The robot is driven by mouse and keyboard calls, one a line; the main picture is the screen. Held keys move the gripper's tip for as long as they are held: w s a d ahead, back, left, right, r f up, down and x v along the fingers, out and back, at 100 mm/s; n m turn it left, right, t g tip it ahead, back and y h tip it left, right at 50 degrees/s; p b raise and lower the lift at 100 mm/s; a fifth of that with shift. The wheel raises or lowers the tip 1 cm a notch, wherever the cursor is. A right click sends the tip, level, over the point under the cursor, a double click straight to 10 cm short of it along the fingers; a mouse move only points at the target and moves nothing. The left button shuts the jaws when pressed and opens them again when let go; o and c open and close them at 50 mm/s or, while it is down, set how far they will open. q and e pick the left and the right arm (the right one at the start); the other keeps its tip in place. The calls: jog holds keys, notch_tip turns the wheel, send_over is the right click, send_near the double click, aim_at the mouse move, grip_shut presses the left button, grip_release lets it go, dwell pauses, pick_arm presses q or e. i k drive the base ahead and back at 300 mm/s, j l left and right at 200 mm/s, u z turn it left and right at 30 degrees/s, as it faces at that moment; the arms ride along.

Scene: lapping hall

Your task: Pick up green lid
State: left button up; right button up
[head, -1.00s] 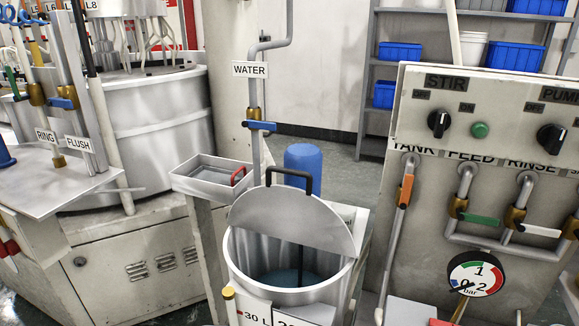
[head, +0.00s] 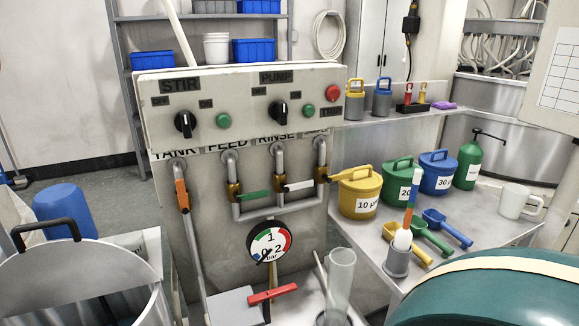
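Neither of my grippers shows in the head view.
Yellow, green and blue scoops (head: 447,228) lie in front of the tubs. A white mug (head: 517,202) and a green bottle (head: 468,165) stand to the right. The control panel (head: 240,105) rises at left. A large teal rounded body (head: 490,295) fills the lower right.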

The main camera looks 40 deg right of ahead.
aim_at(400, 168)
jog(key=z, duration=2.1)
jog(key=i+l, duration=0.25)
jog(key=i+l+u, duration=0.1)
jog(key=l, duration=0.35)
jog(key=i+l, duration=0.35)
jog(key=i+l+u, duration=0.1)
jog(key=l, duration=0.3)
jog(key=i+l, duration=0.3)
jog(key=i+l+u, duration=0.1)
jog(key=l, duration=0.4)
jog(key=i, duration=0.1)
